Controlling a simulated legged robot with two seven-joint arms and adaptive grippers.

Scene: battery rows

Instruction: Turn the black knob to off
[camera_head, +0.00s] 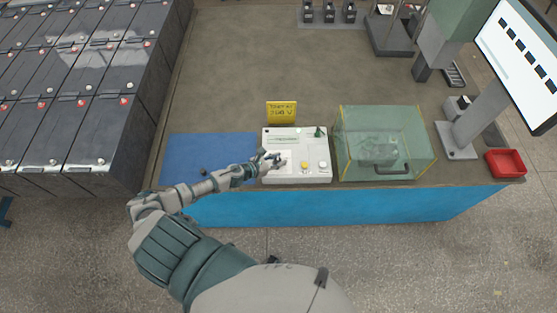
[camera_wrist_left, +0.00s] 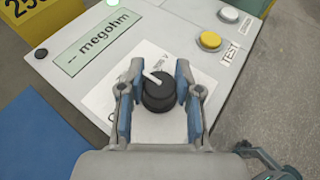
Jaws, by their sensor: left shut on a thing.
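The black knob (camera_wrist_left: 158,92) stands on the white panel of a tester box, with a pale pointer line toward its upper left. My left gripper (camera_wrist_left: 158,85) has its two blue-padded fingers on either side of the knob and is shut on it. In the head view the left gripper (camera_head: 270,160) reaches over the left part of the white tester box (camera_head: 312,174), and the knob is hidden there. The right gripper is not in view.
The box carries a megohm display (camera_wrist_left: 105,37), a yellow button (camera_wrist_left: 210,40) and a white button (camera_wrist_left: 228,14). A yellow sign (camera_head: 282,112) stands behind it. A blue mat (camera_head: 208,152) lies left, a glass case (camera_head: 385,120) right.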

